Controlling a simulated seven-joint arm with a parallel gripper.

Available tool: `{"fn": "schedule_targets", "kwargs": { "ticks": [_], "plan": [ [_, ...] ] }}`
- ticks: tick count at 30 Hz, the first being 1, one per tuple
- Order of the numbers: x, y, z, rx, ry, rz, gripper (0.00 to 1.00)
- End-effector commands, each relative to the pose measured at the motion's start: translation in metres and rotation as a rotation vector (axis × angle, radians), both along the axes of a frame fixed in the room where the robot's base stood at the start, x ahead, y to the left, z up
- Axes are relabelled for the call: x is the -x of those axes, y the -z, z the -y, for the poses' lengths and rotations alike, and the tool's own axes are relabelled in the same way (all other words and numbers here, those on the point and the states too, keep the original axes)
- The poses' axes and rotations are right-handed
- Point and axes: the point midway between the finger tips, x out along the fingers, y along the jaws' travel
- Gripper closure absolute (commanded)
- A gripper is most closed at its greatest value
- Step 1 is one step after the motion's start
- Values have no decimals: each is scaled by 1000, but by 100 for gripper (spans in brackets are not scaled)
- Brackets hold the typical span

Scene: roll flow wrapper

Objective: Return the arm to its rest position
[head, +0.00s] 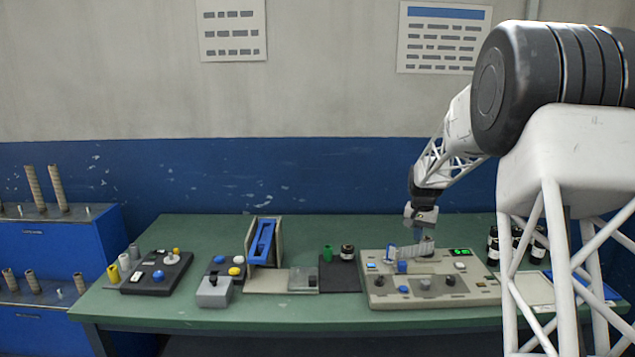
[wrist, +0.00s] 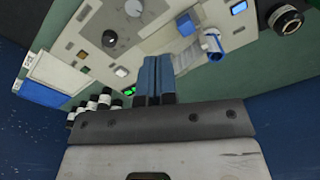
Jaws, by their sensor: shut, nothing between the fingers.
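My gripper (head: 419,222) hangs low over the back of the beige control panel (head: 432,299), fingers pointing down. In the wrist view its two blue fingers (wrist: 153,75) lie side by side, shut, with nothing between them. Just beyond the fingertips the wrist view shows the panel face (wrist: 90,52) with knobs and a blue button (wrist: 186,25). A small roll with a blue end (wrist: 212,45) is beside the fingers in that view. I cannot tell whether the fingertips touch the panel.
Several dark jars (head: 538,246) stand at right. The space above the bench's left half is clear.

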Motion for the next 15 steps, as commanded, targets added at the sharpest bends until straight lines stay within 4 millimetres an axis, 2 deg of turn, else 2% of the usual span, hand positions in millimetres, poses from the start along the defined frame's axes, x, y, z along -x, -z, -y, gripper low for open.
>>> {"fn": "schedule_targets", "kwargs": {
  "ticks": [1,6,15],
  "plan": [
    [12,-12,-5,1,-10,6,100],
    [49,-41,-21,5,-43,21,100],
    [118,-84,-45,12,-100,47,100]
  ]
}}
